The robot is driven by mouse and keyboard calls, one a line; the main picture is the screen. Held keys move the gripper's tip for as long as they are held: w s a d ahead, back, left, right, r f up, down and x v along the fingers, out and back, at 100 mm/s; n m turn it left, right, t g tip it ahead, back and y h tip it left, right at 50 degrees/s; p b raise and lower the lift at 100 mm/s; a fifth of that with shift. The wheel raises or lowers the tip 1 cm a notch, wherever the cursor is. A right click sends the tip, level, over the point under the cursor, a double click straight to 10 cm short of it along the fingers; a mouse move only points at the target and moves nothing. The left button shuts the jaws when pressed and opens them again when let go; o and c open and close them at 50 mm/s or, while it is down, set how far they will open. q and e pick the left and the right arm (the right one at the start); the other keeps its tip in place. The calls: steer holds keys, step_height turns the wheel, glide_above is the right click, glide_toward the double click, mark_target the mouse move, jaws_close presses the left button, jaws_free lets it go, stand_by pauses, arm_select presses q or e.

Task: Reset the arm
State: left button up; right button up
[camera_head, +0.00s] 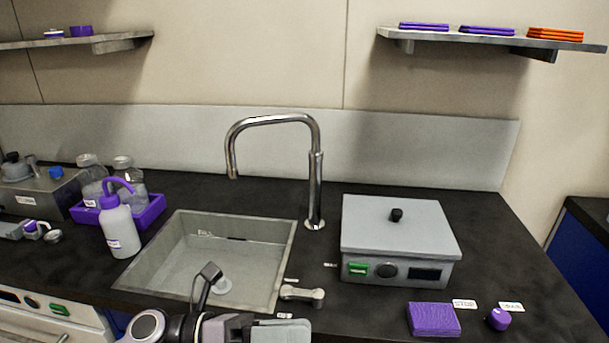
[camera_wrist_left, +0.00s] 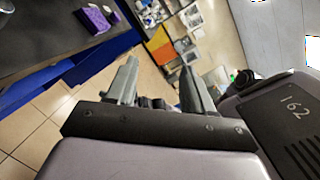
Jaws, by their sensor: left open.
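Beyond the fingers are tiled floor and, farther off, blurred coloured items. In the head view, part of my left arm shows at the bottom edge, in front of the sink (camera_head: 288,262). The fingertips cannot be made out clearly there. My right gripper is in neither view.
A lidded grey bath (camera_head: 395,225) stands right of the tap (camera_head: 316,180). A purple block (camera_head: 434,319) and a small purple cap (camera_head: 498,319) lie near the front edge. A purple rack (camera_head: 150,213) and a white wash bottle (camera_head: 120,232) stand left of the sink.

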arm_select(q)
steer(key=w+a+f+n+t+y, duration=0.2)
steer(key=a+f+n+t+y, duration=0.25)
steer(key=n+t, duration=0.6)
steer(key=w+a+f+n+t+y, duration=0.25)
steer(key=a+n+t, duration=0.3)
steer(key=n, duration=1.05)
steer(key=s+a+f+n+g+y, duration=0.3)
steer(key=s+f+n, duration=0.4)
steer(key=f, duration=0.3)
steer(key=s+a+f+n+g+y, duration=0.3)
steer(key=s+a+f+n+y, duration=0.2)
steer(key=f, duration=0.5)
steer(key=s+n+y, duration=0.1)
steer(key=s+n, duration=0.1)
steer(key=n, duration=0.1)
steer(key=shift+b, duration=0.4)
steer(key=shift+a, duration=0.1)
